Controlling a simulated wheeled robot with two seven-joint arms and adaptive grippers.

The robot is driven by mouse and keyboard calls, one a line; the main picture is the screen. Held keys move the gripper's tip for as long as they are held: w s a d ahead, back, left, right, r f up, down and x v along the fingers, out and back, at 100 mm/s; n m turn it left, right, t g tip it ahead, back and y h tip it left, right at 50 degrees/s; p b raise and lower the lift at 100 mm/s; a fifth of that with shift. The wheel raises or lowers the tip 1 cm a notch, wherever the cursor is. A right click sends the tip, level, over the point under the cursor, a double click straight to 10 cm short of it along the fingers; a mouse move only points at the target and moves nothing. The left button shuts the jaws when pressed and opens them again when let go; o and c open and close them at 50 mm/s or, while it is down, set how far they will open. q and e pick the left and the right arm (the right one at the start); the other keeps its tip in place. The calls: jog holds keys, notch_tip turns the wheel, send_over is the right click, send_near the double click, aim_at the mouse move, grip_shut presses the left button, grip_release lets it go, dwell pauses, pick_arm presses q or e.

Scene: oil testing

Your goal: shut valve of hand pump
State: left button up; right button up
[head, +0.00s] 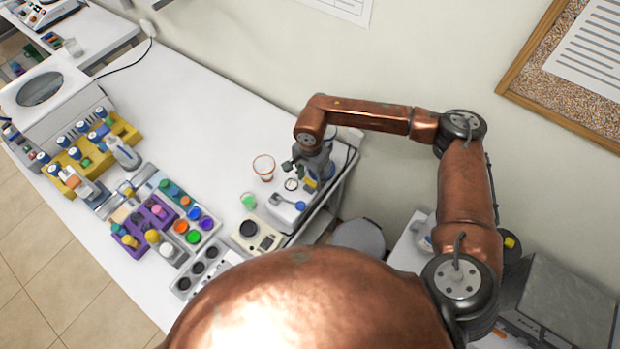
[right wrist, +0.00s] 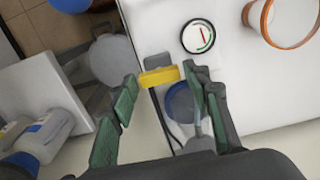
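The hand pump shows only in part. A yellow bar-shaped handle (right wrist: 158,75), which looks like its valve, lies between the fingertips of my right gripper (right wrist: 161,80) in the right wrist view. The fingers are apart, and the right fingertip is close to the handle's right end; I cannot tell if it touches. A round gauge (right wrist: 198,37) with a red needle sits just beyond. In the head view, my right gripper (head: 298,168) hangs over the table's right end, with the yellow part (head: 311,183) and gauge (head: 291,185) below it. My left gripper is out of view.
An orange-rimmed beaker (head: 263,167) stands close left of my right gripper. Racks of colored bottles (head: 185,215) fill the left. The table's back middle (head: 190,115) is clear. A stool (head: 360,237) stands beyond the right edge.

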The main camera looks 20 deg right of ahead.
jog(key=c, duration=0.8)
jog(key=shift+f+m+b, duration=0.15)
jog(key=shift+m+b, duration=0.9)
jog(key=shift+m, duration=0.55)
jog(key=m+b, duration=0.2)
jog(key=m, duration=0.2)
jog(key=m+b, duration=0.1)
jog(key=m, duration=0.5)
jog(key=m+b, duration=0.1)
jog(key=m, duration=0.3)
jog(key=shift+s+m, duration=0.1)
jog(key=shift+m, duration=0.2)
